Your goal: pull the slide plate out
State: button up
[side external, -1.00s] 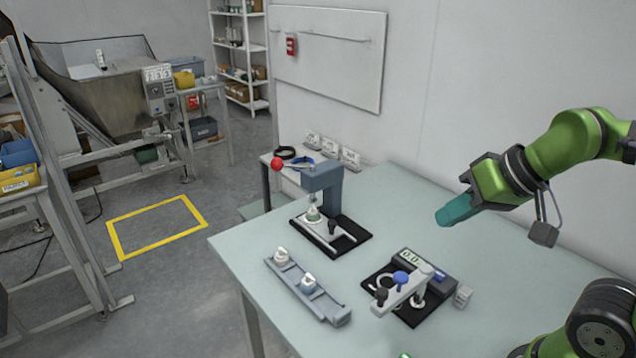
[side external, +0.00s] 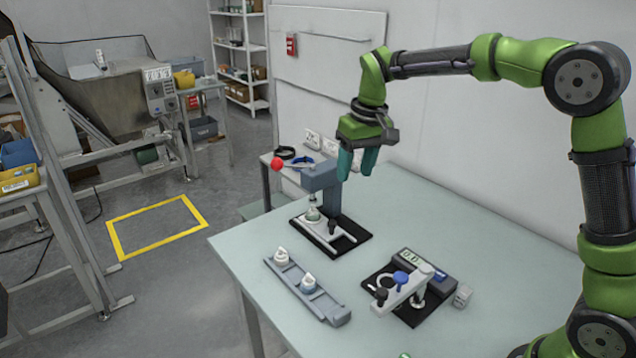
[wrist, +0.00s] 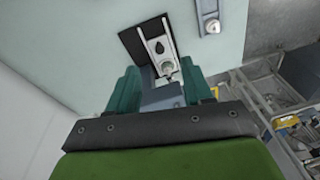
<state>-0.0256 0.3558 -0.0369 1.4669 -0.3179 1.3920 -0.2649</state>
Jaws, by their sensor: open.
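The slide plate (side external: 322,233) is a light grey plate with a black knob (side external: 332,227), lying on a black base under the grey-blue press (side external: 322,182). A small white-topped part on a greenish body (side external: 313,213) sits on the plate, under the press head. In the wrist view the slide plate (wrist: 152,30) shows beyond the press arm. My gripper (side external: 355,174) is open and empty, fingers pointing down, high above the table near the press's right side. In the wrist view its teal fingers (wrist: 160,82) stand apart on either side of the press.
The press has a lever with a red ball (side external: 277,164) at upper left. A grey rail (side external: 318,302) with two white-topped parts lies in front. A gauge station with a blue knob (side external: 401,278) stands at the right, beside a small block (side external: 462,296). The table's right back is clear.

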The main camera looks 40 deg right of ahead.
jog(key=n+g, duration=0.1)
send_over(332, 222)
notch_tip(332, 222, down, 3)
jog(key=shift+r, duration=1.2)
jog(key=shift+n+g+h, duration=0.3)
jog(key=shift+n, duration=0.1)
notch_tip(332, 222, down, 16)
jog(key=shift+f, duration=0.25)
grip_shut()
